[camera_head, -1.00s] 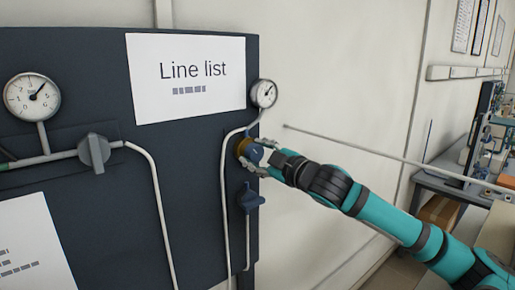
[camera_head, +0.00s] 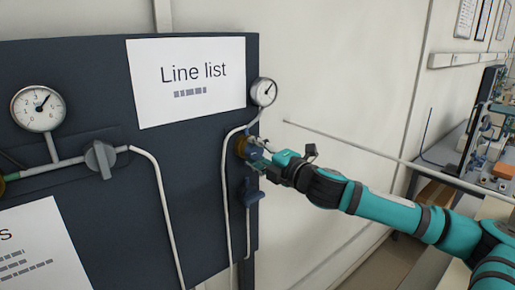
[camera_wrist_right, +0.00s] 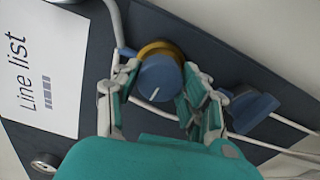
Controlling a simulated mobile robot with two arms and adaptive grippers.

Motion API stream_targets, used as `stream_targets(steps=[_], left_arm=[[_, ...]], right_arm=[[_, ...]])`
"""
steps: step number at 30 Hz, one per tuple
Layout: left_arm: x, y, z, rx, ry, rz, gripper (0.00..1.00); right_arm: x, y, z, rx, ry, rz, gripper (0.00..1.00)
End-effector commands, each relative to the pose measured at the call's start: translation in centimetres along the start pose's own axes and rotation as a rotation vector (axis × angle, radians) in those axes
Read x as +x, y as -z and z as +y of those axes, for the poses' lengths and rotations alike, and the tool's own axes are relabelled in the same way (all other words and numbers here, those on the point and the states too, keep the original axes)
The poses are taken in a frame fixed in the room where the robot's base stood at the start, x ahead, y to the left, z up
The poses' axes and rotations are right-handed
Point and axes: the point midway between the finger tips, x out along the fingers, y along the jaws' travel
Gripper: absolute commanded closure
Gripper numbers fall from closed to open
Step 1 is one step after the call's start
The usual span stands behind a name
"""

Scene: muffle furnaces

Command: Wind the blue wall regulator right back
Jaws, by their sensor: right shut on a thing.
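The blue wall regulator knob (camera_wrist_right: 158,80) sits on a brass-coloured collar (camera_wrist_right: 160,48) at the right edge of the dark panel. A white line marks its face, pointing to the lower left in the wrist view. In the head view the knob (camera_head: 252,150) is partly covered by my fingers. My right gripper (camera_head: 258,158) is shut on the knob, with a finger on either side of it in the right wrist view (camera_wrist_right: 160,82). A small round gauge (camera_head: 262,91) is above the knob. My left gripper is not in view.
A blue valve handle (camera_head: 249,192) is just below the knob, close to my fingers. A grey knob (camera_head: 99,160) and a larger gauge (camera_head: 38,108) are on the panel's left. A line list sheet (camera_head: 188,80) hangs above. A cluttered bench (camera_head: 450,150) stands at right.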

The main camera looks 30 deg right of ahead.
Motion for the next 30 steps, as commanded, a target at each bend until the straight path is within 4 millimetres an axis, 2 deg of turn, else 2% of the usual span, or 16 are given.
stream_targets(steps=[9,22,23,27,30], left_arm=[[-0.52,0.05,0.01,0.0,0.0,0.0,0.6],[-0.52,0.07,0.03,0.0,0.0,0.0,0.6],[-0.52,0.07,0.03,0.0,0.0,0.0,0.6],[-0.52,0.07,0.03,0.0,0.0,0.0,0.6],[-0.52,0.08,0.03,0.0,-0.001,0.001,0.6]], right_arm=[[-0.01,0.05,-0.1,-0.077,0.002,0.001,0.89],[-0.01,0.06,-0.18,-0.084,0.003,0.001,0.89],[-0.01,0.06,-0.18,-0.084,0.003,0.001,0.53],[-0.01,0.05,-0.14,-0.083,0.002,0.001,0.35],[0.0,0.03,-0.11,-0.083,0.002,0.0,0.33]])
